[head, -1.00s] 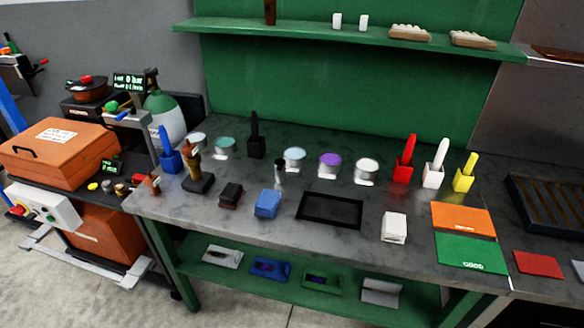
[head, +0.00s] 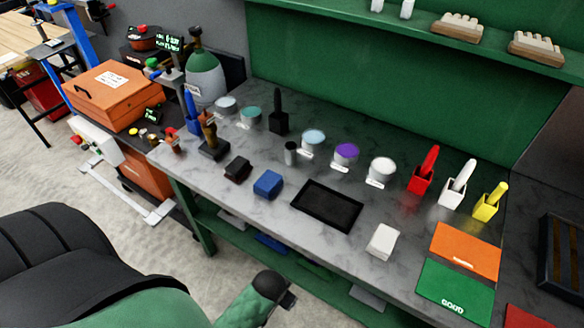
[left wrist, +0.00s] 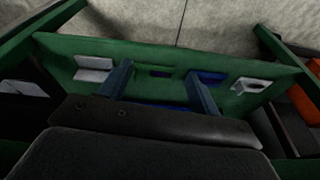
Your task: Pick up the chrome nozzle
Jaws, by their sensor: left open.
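The chrome nozzle cannot be told apart for certain. A small grey metallic cylinder (head: 290,153) stands upright on the marble bench top (head: 330,252), left of the light blue tin. Several tiny parts, too small to identify, lie at the left by the orange case. My left gripper (left wrist: 160,82) shows in the left wrist view with its two fingers wide apart and nothing between them. Behind the fingers is the lower green shelf (left wrist: 140,52) with its flat items. The left fingers cannot be made out in the head view. My right gripper is not seen.
A blue block (head: 268,184), a dark block (head: 237,168) and a black tray (head: 327,204) lie along the bench front. Tins, including a purple one (head: 346,156), and a black holder (head: 279,112) stand behind. Red, white and yellow holders stand at the right.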

